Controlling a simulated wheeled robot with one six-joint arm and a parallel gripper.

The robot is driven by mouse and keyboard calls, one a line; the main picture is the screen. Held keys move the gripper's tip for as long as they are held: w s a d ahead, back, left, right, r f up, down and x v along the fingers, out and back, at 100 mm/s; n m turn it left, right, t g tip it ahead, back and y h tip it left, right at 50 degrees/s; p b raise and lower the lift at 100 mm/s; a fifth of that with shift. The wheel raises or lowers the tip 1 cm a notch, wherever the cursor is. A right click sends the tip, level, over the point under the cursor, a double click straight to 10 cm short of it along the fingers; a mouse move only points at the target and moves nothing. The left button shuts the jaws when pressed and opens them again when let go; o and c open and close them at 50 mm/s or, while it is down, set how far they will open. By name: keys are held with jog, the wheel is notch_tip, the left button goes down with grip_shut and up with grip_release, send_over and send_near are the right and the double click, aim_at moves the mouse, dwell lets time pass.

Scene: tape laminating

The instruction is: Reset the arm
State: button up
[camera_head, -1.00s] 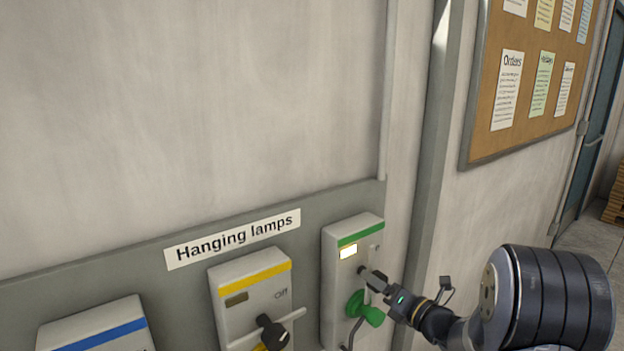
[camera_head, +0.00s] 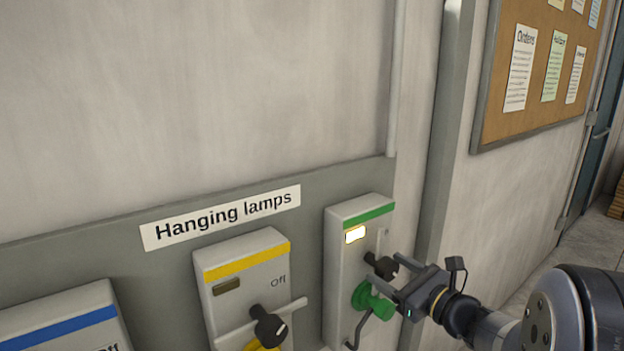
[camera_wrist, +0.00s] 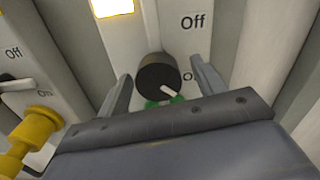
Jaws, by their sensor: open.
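My gripper (camera_head: 391,277) is open in front of the green-striped switch box (camera_head: 344,218) on the wall. Its fingers point at the box's black knob (camera_head: 379,265). In the wrist view, the black knob (camera_wrist: 162,76) with its white pointer lies between and beyond the two spread fingers. I see no grip on it. The pointer is turned toward the lower right, near a partly hidden "On" label. The indicator window (camera_head: 355,234) on this box is lit. A green plug-like part (camera_head: 372,301) sits below the knob.
A yellow-striped box (camera_head: 243,262) with a black knob and an unlit window stands to the left, and a blue-striped box (camera_head: 62,325) further left. A "Hanging lamps" label (camera_head: 221,216) is above them. A cork board (camera_head: 540,75) hangs at the upper right.

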jog(key=shift+v, duration=1.3)
jog(key=shift+s+a, duration=0.1)
